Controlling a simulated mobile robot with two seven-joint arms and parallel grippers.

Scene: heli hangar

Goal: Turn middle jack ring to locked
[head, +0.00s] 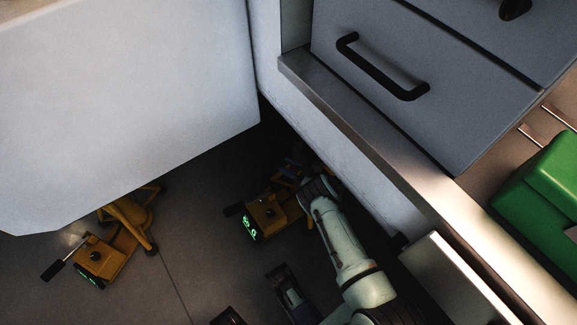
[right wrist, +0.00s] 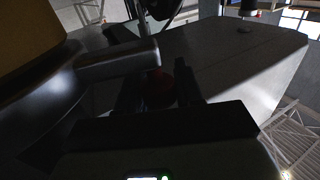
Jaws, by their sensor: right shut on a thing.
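The middle yellow jack (head: 268,212) stands on the dark floor beside the cabinet, with a green lit display on its front. My right arm reaches down over its right side, and my right gripper (head: 303,183) is at the jack's far end, small and in shadow. In the right wrist view, the two dark fingers of my right gripper (right wrist: 158,92) are closed around a dark red round part (right wrist: 160,88), seemingly the jack ring. The ring's markings and its turned position are too dark to read.
Another yellow jack (head: 100,258) with a black handle stands at left, below a large pale panel (head: 120,100). A grey cabinet with a black-handled drawer (head: 400,80) and ledge rises close to my right arm. A green case (head: 545,190) lies at right.

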